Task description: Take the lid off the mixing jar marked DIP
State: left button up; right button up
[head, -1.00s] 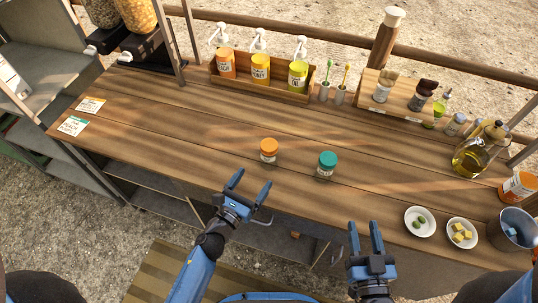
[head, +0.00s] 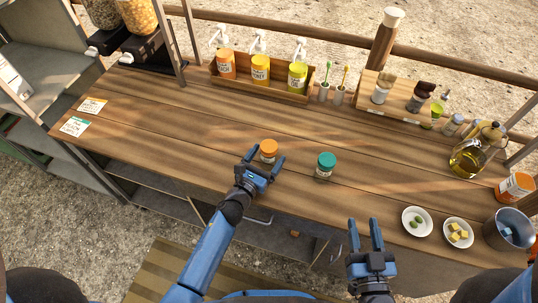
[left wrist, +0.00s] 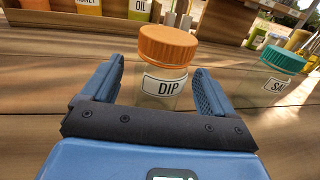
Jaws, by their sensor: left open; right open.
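The jar marked DIP (left wrist: 165,87) stands upright on the wooden counter, with its orange lid (head: 269,146) on. In the left wrist view the orange lid (left wrist: 168,45) and the label show clearly. My left gripper (head: 265,160) is open, with its fingers pointing at the jar from the near side, one on each side of it. I cannot tell whether they touch it. My right gripper (head: 365,236) is open and empty at the counter's front edge, to the right.
An oil bottle (head: 468,160), white dishes (head: 417,221) and a metal pot (head: 506,230) stand at the right. The counter left of the DIP jar is clear, with two cards (head: 75,126) at its end.

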pick_arm(q)
jog(key=shift+w+d, duration=0.3)
jog(key=shift+w, duration=0.2)
jog(key=shift+c, duration=0.4)
jog(key=c, duration=1.1)
jog(key=shift+o, duration=0.2)
jog(key=shift+r, duration=0.15)
notch_tip(320, 180, up, 20)
jog(key=p, duration=1.7)
